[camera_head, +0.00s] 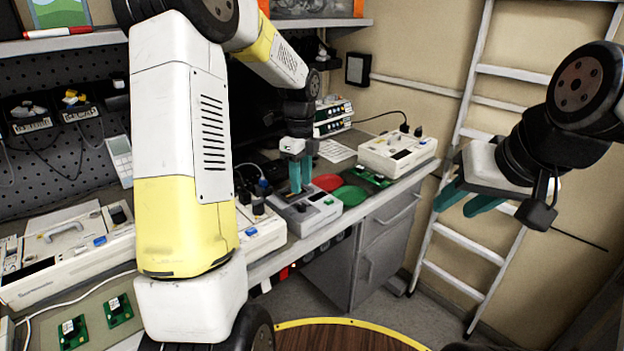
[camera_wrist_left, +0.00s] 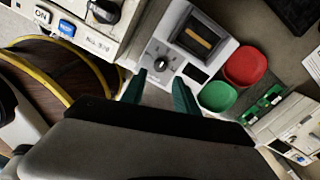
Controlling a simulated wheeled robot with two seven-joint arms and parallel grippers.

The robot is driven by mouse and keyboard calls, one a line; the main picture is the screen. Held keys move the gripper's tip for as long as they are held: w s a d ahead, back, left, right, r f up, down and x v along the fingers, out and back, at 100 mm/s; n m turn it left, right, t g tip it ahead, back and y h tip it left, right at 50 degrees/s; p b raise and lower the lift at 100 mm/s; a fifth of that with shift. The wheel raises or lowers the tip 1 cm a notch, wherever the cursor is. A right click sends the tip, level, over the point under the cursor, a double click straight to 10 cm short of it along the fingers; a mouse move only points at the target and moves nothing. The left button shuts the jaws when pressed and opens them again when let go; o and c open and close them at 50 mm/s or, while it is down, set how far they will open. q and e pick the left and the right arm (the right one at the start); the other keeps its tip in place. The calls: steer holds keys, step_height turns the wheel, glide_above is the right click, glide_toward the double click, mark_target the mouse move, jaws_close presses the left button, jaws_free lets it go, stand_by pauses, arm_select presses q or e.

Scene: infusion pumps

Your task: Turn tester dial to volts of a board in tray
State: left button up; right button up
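The grey tester (camera_head: 318,212) stands on the bench. In the left wrist view its dark dial (camera_wrist_left: 162,62) is just beyond my fingertips, beside a framed recess (camera_wrist_left: 193,38) with a brown strip inside. The dial setting is too small to read. My left gripper (camera_head: 300,180) is open over the tester, with its teal fingers (camera_wrist_left: 160,77) apart on either side of the dial's line; contact is not visible. A red tray (camera_wrist_left: 244,66) and a green tray (camera_wrist_left: 217,97) lie beside the tester and look empty. Green boards (camera_head: 371,177) lie past them. My right gripper (camera_head: 463,203) is open and empty.
White pump units stand right (camera_head: 398,152) and left (camera_head: 70,255) on the bench. More green boards (camera_head: 118,309) lie at the lower left. A ladder (camera_head: 480,240) leans at the right. A pegboard (camera_head: 60,140) backs the bench.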

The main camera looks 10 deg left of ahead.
mark_target(302, 205)
arm_select(q)
step_height(302, 205, down, 7)
steer(key=shift+r, duration=0.2)
jaws_close()
steer(key=m, duration=0.3)
steer(key=shift+m, duration=0.4)
steer(key=m, duration=0.3)
steer(key=shift+m, duration=0.3)
steer(key=m, duration=0.7)
steer(key=shift+c, duration=1.2)
jaws_free()
steer(key=shift+m, duration=0.7)
steer(key=shift+o, duration=1.4)
steer(key=shift+r, duration=0.15)
steer(key=shift+r, duration=3.35)
